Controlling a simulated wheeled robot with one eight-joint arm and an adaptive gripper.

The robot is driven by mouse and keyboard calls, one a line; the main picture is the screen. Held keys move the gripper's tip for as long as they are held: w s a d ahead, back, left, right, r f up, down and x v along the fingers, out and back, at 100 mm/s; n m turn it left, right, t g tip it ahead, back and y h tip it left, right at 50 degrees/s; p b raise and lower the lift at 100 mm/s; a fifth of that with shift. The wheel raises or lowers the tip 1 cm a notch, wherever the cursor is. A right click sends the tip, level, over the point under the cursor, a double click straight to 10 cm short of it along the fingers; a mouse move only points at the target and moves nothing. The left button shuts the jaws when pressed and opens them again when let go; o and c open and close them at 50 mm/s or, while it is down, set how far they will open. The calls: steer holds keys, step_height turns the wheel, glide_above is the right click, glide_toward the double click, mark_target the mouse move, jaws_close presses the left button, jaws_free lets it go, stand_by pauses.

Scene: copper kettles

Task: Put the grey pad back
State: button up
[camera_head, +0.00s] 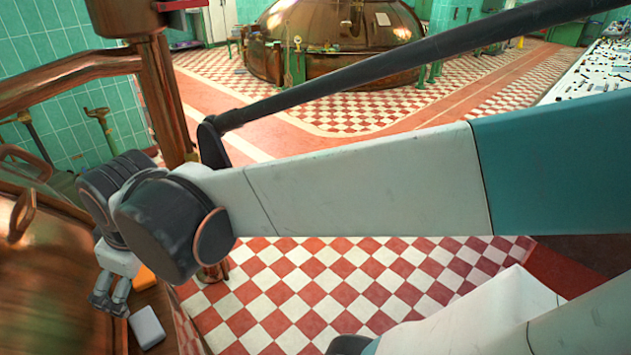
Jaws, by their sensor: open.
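The grey pad (147,327), a small light-grey block with rounded corners, lies on a narrow brown ledge at the lower left. My gripper (109,307) points down just left of the pad and slightly farther up the picture. Its two fingers are apart and nothing shows between them. The gap between the gripper and the pad is small; I cannot tell whether they touch.
An orange block (144,277) lies on the brown ledge (161,302) behind my gripper, partly hidden. A large copper kettle (45,280) fills the left edge. A copper pipe (165,95) stands behind my wrist.

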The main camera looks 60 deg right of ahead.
steer(key=s+m+t, duration=0.2)
steer(key=s+m, duration=0.2)
steer(key=s, duration=0.3)
steer(key=shift+r, duration=0.35)
stand_by(0.8)
